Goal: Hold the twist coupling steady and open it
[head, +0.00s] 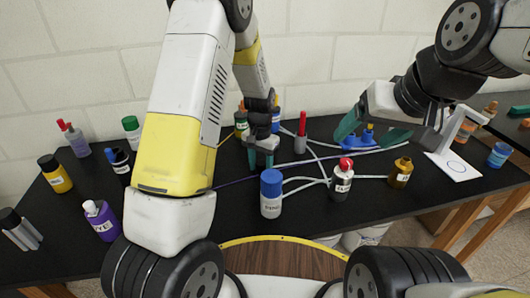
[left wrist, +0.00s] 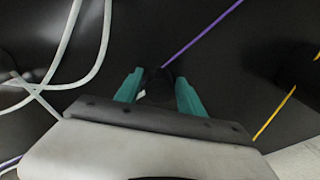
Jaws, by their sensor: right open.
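My left gripper (head: 262,160) reaches down to the table behind the blue-capped bottle. In the left wrist view, its green fingers (left wrist: 160,80) stand on either side of a small dark piece, which looks like the twist coupling (left wrist: 158,88). A purple cable (left wrist: 205,32) runs out from it; the cable also shows in the head view (head: 235,182). The coupling is dark on dark, and in the head view my gripper hides it. My right gripper (head: 372,142) is open, its green fingers wide apart above the table at the right, near a blue object (head: 362,141).
A blue-capped bottle (head: 271,195), a red-capped bottle (head: 342,180) and an amber bottle (head: 401,172) stand in front. White cables (head: 312,182) cross the middle of the black table (head: 190,245). More bottles stand at the left. A white card (head: 453,166) lies at the right.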

